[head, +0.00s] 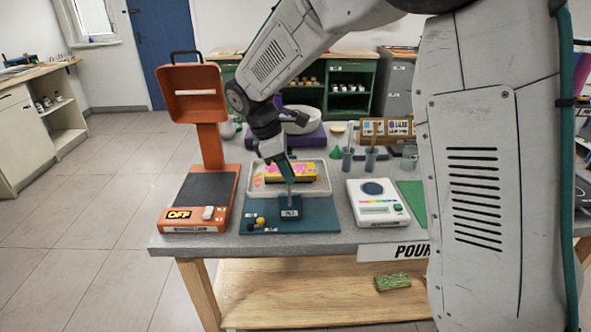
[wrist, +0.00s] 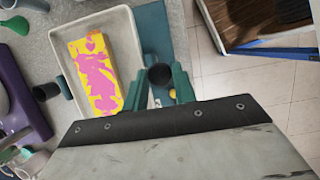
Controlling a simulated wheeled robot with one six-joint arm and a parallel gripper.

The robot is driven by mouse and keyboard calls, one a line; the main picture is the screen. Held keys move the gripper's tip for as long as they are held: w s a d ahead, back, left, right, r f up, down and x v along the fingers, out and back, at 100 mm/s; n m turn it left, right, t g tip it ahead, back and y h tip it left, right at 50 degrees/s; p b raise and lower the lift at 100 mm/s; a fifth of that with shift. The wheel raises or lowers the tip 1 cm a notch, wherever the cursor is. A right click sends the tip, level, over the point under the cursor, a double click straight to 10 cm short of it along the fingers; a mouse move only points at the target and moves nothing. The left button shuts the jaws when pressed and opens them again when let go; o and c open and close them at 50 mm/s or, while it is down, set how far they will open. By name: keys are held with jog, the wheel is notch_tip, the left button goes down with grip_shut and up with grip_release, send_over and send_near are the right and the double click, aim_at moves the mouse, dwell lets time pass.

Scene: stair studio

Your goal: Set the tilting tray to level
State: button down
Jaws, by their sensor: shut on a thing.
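The tilting tray is a shallow off-white tray (head: 256,180) behind a teal base plate (head: 262,236); I cannot tell its exact tilt. A yellow block with pink patches (head: 300,172) lies in it. The tray (wrist: 66,72) and block (wrist: 93,78) also show in the wrist view. My gripper (head: 289,187) is above a small labelled teal block (head: 290,213) at the tray's front. In the wrist view its teal fingers (wrist: 161,88) are shut on a dark round knob (wrist: 160,74). The knob's lower part is hidden.
Small black and yellow balls (head: 257,222) lie at the base's front left. Cups (head: 370,160) stand behind the scale. The table's front edge is close.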

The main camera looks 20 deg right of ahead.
jog(key=c, duration=1.1)
grip_release()
jog(key=shift+c, duration=0.2)
jog(key=v, duration=0.7)
jog(key=shift+a+r, duration=0.25)
jog(key=shift+r, duration=0.1)
jog(key=s+d+m+t+y, duration=0.1)
jog(key=s+d+m, duration=0.2)
jog(key=s, duration=0.7)
jog(key=s+d+m+y, duration=0.1)
jog(key=s+d+m, duration=0.2)
jog(key=s+m, duration=0.3)
jog(key=s+d+m+t+y, duration=0.1)
jog(key=s+d+m, duration=0.2)
jog(key=s, duration=1.3)
jog(key=shift+d+r+m+t+y, duration=0.25)
jog(key=shift+r+m+y, duration=0.2)
jog(key=shift+m, duration=0.75)
